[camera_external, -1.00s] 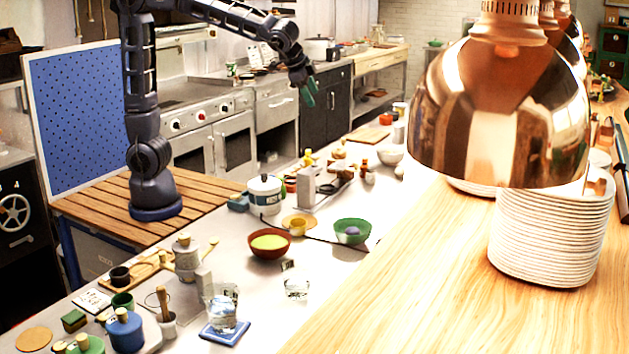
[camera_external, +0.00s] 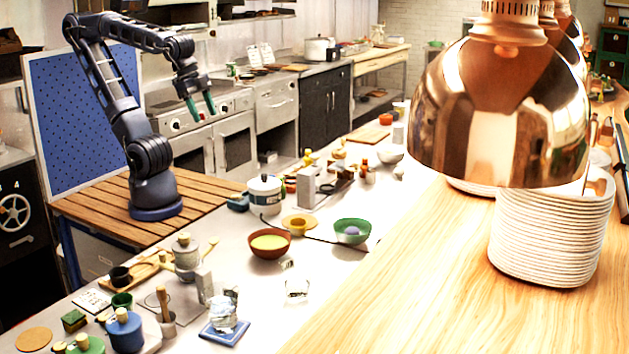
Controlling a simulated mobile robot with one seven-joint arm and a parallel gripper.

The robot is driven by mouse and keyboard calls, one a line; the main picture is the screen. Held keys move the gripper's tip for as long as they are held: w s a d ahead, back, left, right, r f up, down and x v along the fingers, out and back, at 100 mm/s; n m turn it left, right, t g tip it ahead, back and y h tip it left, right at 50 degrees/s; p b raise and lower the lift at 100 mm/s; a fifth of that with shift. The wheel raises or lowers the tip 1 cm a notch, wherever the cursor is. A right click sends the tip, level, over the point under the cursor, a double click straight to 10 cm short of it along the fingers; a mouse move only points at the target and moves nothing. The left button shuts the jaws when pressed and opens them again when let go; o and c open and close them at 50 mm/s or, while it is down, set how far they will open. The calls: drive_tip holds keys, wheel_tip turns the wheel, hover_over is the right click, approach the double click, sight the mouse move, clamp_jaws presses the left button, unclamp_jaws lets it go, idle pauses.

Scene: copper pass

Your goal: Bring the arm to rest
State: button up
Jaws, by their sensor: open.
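My arm rises from its dark base on a slatted wooden stand and bends over at the top. My gripper (camera_external: 201,108) hangs pointing down, with green fingers spread apart and nothing between them. It is in the air in front of the stove, well above the counter and touching nothing.
Below, the steel counter (camera_external: 225,262) holds a red-brown bowl (camera_external: 270,248), a green bowl (camera_external: 351,238), a white pot (camera_external: 265,190) and glasses on a blue mat (camera_external: 224,333). A blue pegboard (camera_external: 60,130) stands behind my arm. Copper lamps (camera_external: 505,110) hang at right above stacked plates (camera_external: 550,240).

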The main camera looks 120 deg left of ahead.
drive_tip(key=shift+s+d+f+h, duration=0.15)
drive_tip(key=shift+s+d+f, duration=0.2)
drive_tip(key=shift+s, duration=0.25)
drive_tip(key=shift+s+d+f+h, duration=0.15)
drive_tip(key=shift+s+d+f, duration=0.15)
drive_tip(key=shift+s, duration=0.25)
idle(0.5)
